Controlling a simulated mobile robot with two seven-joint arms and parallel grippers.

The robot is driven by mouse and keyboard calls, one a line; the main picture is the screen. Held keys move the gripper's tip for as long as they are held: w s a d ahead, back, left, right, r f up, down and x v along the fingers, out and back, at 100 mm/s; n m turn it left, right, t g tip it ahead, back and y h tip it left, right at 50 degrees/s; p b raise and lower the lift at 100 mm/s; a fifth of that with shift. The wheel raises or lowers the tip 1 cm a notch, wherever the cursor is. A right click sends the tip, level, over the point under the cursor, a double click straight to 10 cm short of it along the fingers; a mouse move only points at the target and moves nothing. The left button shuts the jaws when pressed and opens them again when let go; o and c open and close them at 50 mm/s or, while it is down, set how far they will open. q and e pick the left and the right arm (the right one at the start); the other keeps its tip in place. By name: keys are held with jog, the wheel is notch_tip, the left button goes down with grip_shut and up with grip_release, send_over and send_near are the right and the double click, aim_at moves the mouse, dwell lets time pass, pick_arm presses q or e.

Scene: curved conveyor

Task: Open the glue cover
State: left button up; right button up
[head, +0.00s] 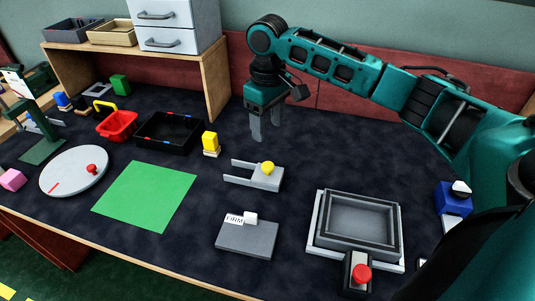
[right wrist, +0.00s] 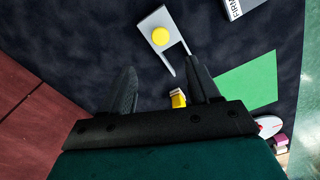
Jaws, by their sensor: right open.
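No part in view is clearly marked as glue or a glue cover. A blue block-like container with a white and black top (head: 453,197) stands at the right edge. A yellow upright piece on a pale base (head: 210,142) stands near the middle; its yellow part also shows in the right wrist view (right wrist: 178,98). My right gripper (head: 265,130) points down over the back of the table, behind the grey fork-shaped piece with a yellow knob (head: 267,177). In the right wrist view its fingers (right wrist: 163,85) are apart with nothing held. My left gripper is not seen.
A grey tray (head: 318,225) with a red-button box (head: 358,275) sits front right. A grey block labelled FIRM (head: 247,240), green mat (head: 145,195), white turntable (head: 70,178), black tray (head: 145,133) and red basket (head: 117,125) occupy the table.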

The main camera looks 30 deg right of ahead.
aim_at(268, 165)
notch_tip(268, 165, down, 11)
jog(key=shift+s+r+b, duration=0.1)
jog(key=shift+b, duration=0.8)
jog(key=shift+f, duration=0.75)
jog(key=c, duration=0.9)
grip_shut()
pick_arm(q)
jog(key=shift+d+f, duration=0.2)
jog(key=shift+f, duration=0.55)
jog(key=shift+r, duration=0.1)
